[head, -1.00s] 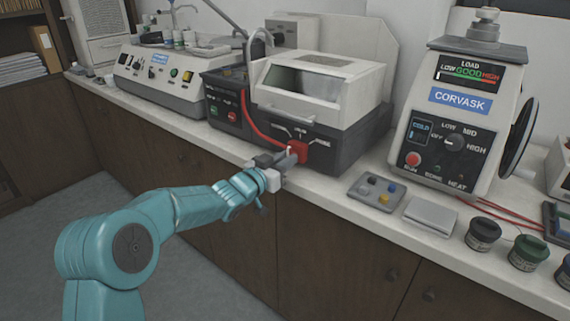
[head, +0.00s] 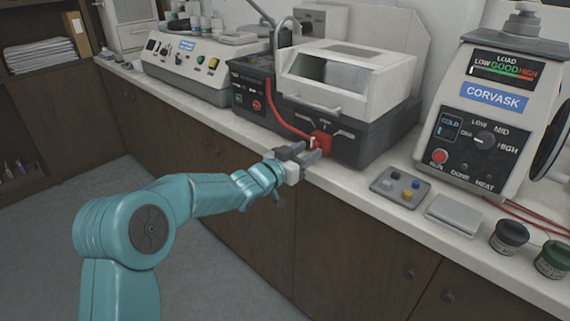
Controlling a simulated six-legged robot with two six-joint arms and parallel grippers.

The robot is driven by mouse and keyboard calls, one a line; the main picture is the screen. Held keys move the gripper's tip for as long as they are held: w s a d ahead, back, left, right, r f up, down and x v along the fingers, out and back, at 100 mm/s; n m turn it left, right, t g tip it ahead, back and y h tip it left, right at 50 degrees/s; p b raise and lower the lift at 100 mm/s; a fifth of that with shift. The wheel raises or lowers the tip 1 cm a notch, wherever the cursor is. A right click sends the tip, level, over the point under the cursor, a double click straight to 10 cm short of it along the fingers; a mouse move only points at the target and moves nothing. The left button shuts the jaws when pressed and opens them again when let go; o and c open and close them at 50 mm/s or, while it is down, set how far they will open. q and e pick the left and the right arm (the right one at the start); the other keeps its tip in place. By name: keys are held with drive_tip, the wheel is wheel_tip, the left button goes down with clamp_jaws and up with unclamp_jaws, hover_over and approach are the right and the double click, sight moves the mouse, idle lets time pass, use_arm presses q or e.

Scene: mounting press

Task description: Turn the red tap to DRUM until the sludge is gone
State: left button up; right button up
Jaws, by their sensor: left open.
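The red tap (head: 322,141) sits on the dark front of the cut-off machine (head: 345,90), with a red hose (head: 285,118) running up to the left from it. A small pale pointer shows on the tap, but its labels are too small to read surely. My left gripper (head: 308,153) is open at the tap, its fingers just in front of and beside it. I cannot tell whether they touch it. The machine's clear hood window (head: 318,72) is down; any sludge inside is not distinguishable. My right gripper is out of view.
The CORVASK press (head: 490,110) stands to the right. A small tray of coloured pieces (head: 400,187), a flat grey box (head: 455,214) and dark jars (head: 509,236) lie along the counter's front. A grinder (head: 190,65) stands to the left. The floor before the cabinets is clear.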

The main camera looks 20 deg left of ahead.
use_arm(q)
drive_tip(key=v, duration=1.5)
drive_tip(key=shift+r, duration=0.15)
drive_tip(key=s+d+f+n+g, duration=0.1)
drive_tip(key=d+f+g, duration=0.3)
drive_tip(key=f, duration=0.6)
drive_tip(key=s+d+f+n+g, duration=0.1)
drive_tip(key=s+d+f+n, duration=0.1)
drive_tip(key=d+f, duration=0.7)
drive_tip(key=s+d+f+n+g, duration=0.1)
drive_tip(key=s+f+g, duration=0.45)
drive_tip(key=f, duration=0.75)
drive_tip(key=s+d+f+n+g+y, duration=0.1)
drive_tip(key=s+f+g, duration=0.3)
drive_tip(key=s, duration=0.6)
drive_tip(key=s+d+f+n+g+y, duration=0.15)
drive_tip(key=s+f, duration=0.35)
drive_tip(key=s, duration=0.6)
wheel_tip(320, 180, up, 16)
drive_tip(key=p, duration=1.5)
drive_tip(key=shift+w+a+g+p, duration=0.3)
drive_tip(key=shift+w+a+p, duration=0.05)
drive_tip(key=shift+w+a, duration=0.15)
